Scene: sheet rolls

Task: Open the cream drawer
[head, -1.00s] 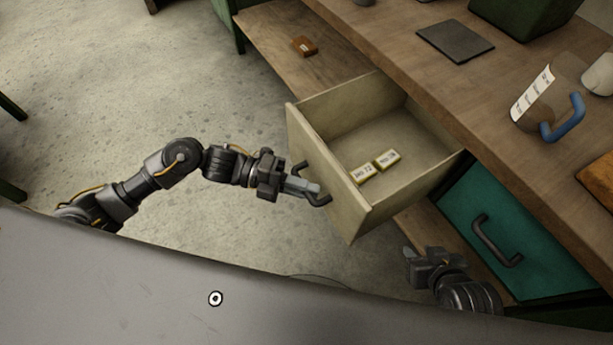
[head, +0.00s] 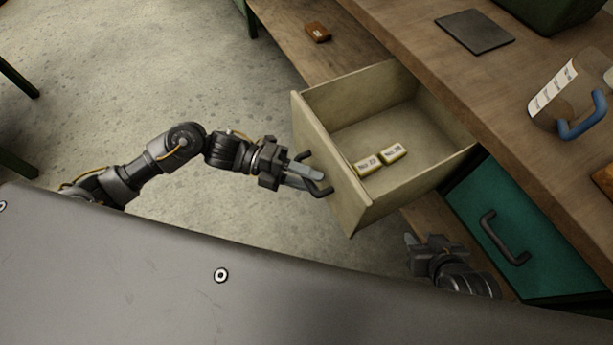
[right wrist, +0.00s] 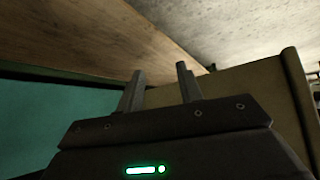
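The cream drawer (head: 335,165) is pulled well out from under the wooden worktop in the head view, its inside showing. Its dark bar handle (head: 328,190) is on the front panel. My left gripper (head: 304,176) is at this handle, its two fingers slightly apart with the handle between or against them; exact contact is hard to tell. My right gripper (head: 409,244) is below the drawer, near its front right corner, apart from it. In the right wrist view its fingers (right wrist: 160,88) are spread and empty, with the drawer's cream panel (right wrist: 250,100) to the right.
A closed teal drawer (head: 480,205) is to the right. The worktop (head: 440,70) holds a dark flat plate (head: 474,31) and a blue-handled item (head: 583,118). A brown block (head: 317,32) lies on a lower shelf.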

